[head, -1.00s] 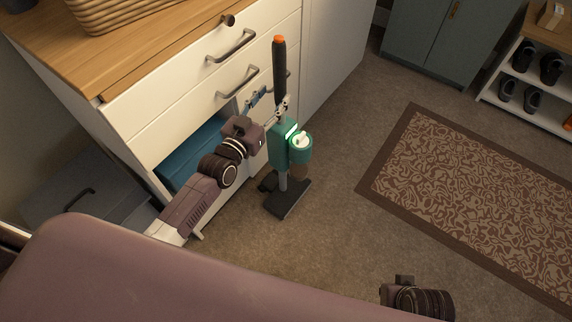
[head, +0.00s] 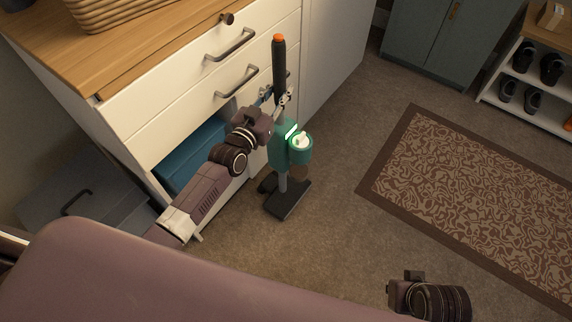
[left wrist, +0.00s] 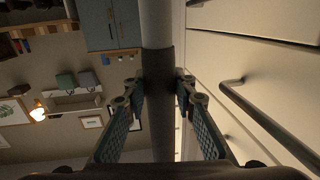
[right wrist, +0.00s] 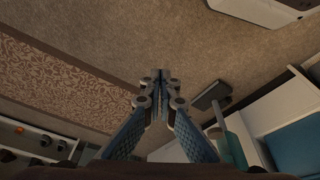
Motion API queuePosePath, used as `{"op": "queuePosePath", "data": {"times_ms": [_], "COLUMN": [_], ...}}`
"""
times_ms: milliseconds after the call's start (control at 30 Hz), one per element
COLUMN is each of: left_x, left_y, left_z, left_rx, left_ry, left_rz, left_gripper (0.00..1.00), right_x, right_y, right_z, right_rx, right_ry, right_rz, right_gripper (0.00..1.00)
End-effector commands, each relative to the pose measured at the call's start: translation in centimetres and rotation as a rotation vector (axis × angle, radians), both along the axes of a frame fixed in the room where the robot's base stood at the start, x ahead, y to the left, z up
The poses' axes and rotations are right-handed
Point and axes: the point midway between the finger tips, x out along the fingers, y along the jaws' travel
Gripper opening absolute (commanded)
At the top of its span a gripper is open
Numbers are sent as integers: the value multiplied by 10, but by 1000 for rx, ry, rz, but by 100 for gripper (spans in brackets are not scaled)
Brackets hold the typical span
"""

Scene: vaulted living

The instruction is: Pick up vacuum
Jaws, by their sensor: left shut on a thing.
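The vacuum is an upright stick with a teal body (head: 281,150), a black handle (head: 279,70) with an orange tip, and a dark floor head (head: 288,198). It stands upright on the carpet beside the white drawer unit. My left gripper (head: 284,98) is shut on the vacuum just below the black handle; in the left wrist view its fingers (left wrist: 157,86) flank the stick. The right wrist view shows part of the teal body (right wrist: 233,148) and the floor head (right wrist: 212,95), to the right of my right gripper (right wrist: 158,77), which is shut and empty.
The white drawer unit (head: 170,95) with bar handles is close to the left of the vacuum. A blue box (head: 190,157) sits in its low opening. A patterned rug (head: 480,190) lies to the right, with a shoe rack (head: 530,88) beyond. Carpet between is clear.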

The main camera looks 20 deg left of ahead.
Motion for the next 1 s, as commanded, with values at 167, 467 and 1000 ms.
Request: {"op": "queuePosePath", "data": {"times_ms": [167,467,1000], "left_x": [2,2,1], "left_y": [0,0,0], "left_z": [8,15,89], "left_rx": [-3,-4,-5], "left_ry": [-17,-15,-20], "left_rz": [2,1,1], "left_gripper": [0,0,0], "right_x": [-1,-4,-16], "right_y": [0,1,2], "right_z": [0,0,-84], "right_rx": [0,2,-2], "right_ry": [1,3,42], "right_rz": [-1,-1,9], "right_gripper": [0,0,0]}}
